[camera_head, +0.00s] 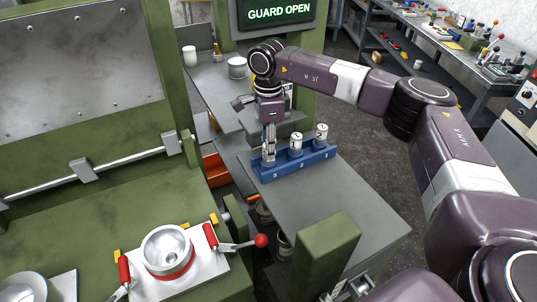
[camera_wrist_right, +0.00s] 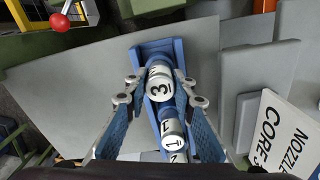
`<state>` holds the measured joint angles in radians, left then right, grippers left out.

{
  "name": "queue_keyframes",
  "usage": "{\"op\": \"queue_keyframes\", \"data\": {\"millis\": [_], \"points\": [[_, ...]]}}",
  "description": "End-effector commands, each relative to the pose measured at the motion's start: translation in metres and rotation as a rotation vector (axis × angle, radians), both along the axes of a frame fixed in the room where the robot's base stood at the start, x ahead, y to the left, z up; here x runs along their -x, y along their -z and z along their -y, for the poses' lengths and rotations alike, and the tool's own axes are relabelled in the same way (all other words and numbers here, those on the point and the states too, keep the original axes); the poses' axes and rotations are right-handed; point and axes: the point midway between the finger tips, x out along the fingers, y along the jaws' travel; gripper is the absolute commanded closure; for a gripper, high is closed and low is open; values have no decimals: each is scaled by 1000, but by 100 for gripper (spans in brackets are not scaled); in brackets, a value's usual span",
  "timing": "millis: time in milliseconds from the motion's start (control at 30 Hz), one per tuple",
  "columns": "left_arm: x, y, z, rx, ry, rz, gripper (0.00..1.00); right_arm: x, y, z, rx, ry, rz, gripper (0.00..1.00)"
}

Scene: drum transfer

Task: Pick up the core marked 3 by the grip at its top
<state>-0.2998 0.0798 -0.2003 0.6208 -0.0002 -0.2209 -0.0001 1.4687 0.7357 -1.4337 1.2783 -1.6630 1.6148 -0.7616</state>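The core marked 3 (camera_wrist_right: 160,84) is a white and metal cylinder standing in the end place of a blue rack (camera_wrist_right: 138,56). My right gripper (camera_wrist_right: 160,92) is open, with a finger on each side of this core and a visible gap to it. In the head view my right gripper (camera_head: 268,158) points down over the place numbered 3 of the rack (camera_head: 300,166) and mostly hides the core. Two similar cores (camera_head: 295,142) and (camera_head: 321,132) stand in the other places. The grip at the core's top is not clear. My left gripper is not in view.
The rack stands on a grey table (camera_head: 350,205). A green post (camera_head: 325,250) rises at its front. To the left is a green machine with a metal cup (camera_head: 167,248) between red-handled clamps. A screen (camera_head: 277,14) reads GUARD OPEN. A NOZZLE CORE card (camera_wrist_right: 286,135) stands beside the rack.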

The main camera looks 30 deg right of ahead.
Motion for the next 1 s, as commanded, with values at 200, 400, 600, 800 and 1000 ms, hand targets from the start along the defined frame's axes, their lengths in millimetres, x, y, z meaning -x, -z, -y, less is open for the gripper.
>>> {"op": "queue_keyframes", "data": {"millis": [200, 400, 600, 800, 1000], "points": [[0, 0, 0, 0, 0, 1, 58, 0, -1, 0, 0, 0, 2, 100], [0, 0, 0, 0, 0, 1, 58, -1, -1, 0, 0, 0, 2, 100], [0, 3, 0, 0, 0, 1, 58, -2, -11, -1, -2, 0, 5, 100], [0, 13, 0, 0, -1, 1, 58, -2, -43, 0, -1, 0, 7, 100], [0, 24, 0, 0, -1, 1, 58, -2, -98, -1, -3, 0, 9, 100]]}}
